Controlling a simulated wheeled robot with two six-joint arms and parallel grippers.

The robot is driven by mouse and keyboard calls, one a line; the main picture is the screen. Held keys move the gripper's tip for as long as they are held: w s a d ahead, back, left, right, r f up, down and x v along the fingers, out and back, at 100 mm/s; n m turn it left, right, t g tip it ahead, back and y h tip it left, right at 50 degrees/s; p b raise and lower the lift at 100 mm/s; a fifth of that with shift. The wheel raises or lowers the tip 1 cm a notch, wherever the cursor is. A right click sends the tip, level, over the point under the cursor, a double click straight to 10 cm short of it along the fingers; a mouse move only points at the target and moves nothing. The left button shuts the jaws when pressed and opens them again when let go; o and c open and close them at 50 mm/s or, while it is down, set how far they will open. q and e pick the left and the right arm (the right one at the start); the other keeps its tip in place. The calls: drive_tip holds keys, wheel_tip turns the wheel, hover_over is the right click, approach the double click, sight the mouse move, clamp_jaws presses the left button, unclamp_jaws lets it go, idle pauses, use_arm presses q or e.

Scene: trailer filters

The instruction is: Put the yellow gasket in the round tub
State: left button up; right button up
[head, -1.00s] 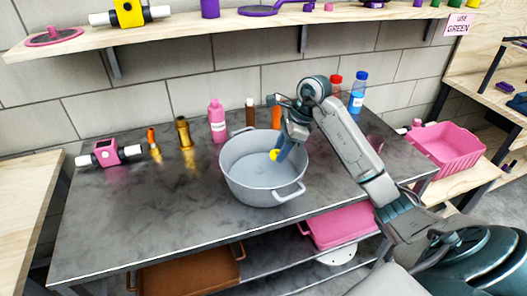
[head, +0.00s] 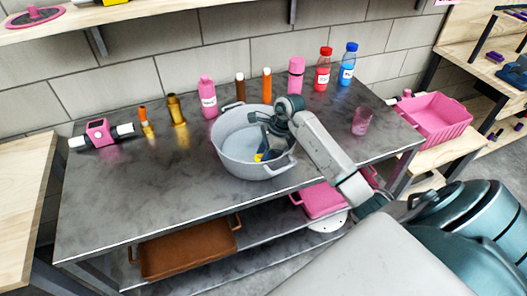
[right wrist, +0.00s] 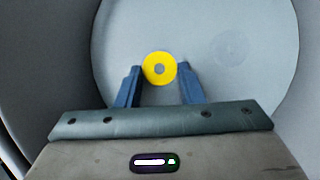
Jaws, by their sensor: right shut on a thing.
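The round tub (head: 229,152) is a grey-white pot with two side handles, standing on the dark table. My right gripper (head: 266,155) reaches down inside it, near its right side. The yellow gasket (head: 258,157) is a small flat ring with a hole, at the fingertips inside the tub. In the right wrist view the gasket (right wrist: 150,62) is held between the two blue fingers, with the tub's floor (right wrist: 215,90) behind it. I cannot tell whether the gasket touches the floor. My left gripper is not in view.
Several bottles, including a pink one (head: 207,98), a red one (head: 323,70) and a blue one (head: 347,65), stand behind the tub. A pink cup (head: 361,122) is to the right. A pink crate (head: 437,122) sits further right. The table's front left is clear.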

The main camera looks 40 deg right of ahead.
drive_tip(key=shift+f, duration=0.1)
drive_tip(key=shift+f+b, duration=0.15)
drive_tip(key=shift+b, duration=0.15)
drive_tip(key=o, duration=0.8)
drive_tip(key=shift+o, duration=1.1)
drive_tip(key=shift+r+p, duration=0.3)
drive_tip(key=shift+d+r, duration=0.2)
drive_tip(key=shift+r, duration=0.05)
drive_tip(key=b+v, duration=0.3)
drive_tip(key=v, duration=0.8)
drive_tip(key=shift+r, duration=0.2)
